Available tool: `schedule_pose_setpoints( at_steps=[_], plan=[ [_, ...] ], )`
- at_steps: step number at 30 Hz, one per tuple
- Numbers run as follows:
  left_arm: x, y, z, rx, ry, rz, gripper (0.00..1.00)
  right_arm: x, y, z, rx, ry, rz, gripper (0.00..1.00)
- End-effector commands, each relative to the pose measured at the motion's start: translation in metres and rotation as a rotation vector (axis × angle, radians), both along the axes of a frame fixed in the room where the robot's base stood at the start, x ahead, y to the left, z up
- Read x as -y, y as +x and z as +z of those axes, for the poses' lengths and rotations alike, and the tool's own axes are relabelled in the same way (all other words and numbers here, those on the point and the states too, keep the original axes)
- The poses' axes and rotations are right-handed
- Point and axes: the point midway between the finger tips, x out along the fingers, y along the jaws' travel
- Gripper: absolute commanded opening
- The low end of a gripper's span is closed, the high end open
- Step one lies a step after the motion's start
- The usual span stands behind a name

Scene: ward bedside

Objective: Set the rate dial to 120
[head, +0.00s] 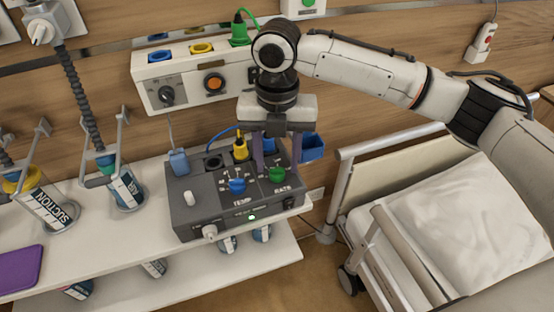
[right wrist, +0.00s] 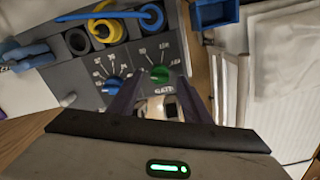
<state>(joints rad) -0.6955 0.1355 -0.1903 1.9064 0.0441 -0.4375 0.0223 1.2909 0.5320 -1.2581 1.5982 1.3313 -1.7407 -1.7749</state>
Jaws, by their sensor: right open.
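The grey control unit (head: 213,211) stands on the white shelf with two front-panel dials. The green dial (head: 277,174) sits at the right above the RATE label; the blue dial (head: 237,186) sits left of it above TEMP. My right gripper (head: 277,162) points down over the green dial, open, with one purple finger on each side. In the right wrist view the green dial (right wrist: 160,73) shows between the tips of the open gripper (right wrist: 161,77); contact cannot be told. Its scale marks are too small to read surely, and its exact setting is unclear. My left gripper is out of view.
A yellow plug (head: 240,149) and blue plug stand at the unit's back; a blue bin (head: 312,148) is close behind my right finger. A wall panel (head: 190,72) is behind. Suction jars (head: 126,190) stand left, a bed (head: 460,205) right.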

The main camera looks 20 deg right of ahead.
Motion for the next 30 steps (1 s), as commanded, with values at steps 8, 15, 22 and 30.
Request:
schedule_pose_setpoints(
  at_steps=[8,15,22,30],
  plan=[
    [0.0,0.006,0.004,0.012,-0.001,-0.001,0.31,0.0,0.0,-0.011,0.001,0.0,0.0,0.44],
    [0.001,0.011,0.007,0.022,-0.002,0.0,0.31,0.0,0.0,-0.01,0.001,0.0,-0.001,0.27],
    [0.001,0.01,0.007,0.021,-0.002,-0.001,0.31,0.0,0.0,-0.01,0.001,0.0,-0.001,0.03],
    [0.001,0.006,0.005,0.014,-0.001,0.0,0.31,0.0,0.0,-0.01,0.0,0.0,-0.054,0.03]
  ],
)
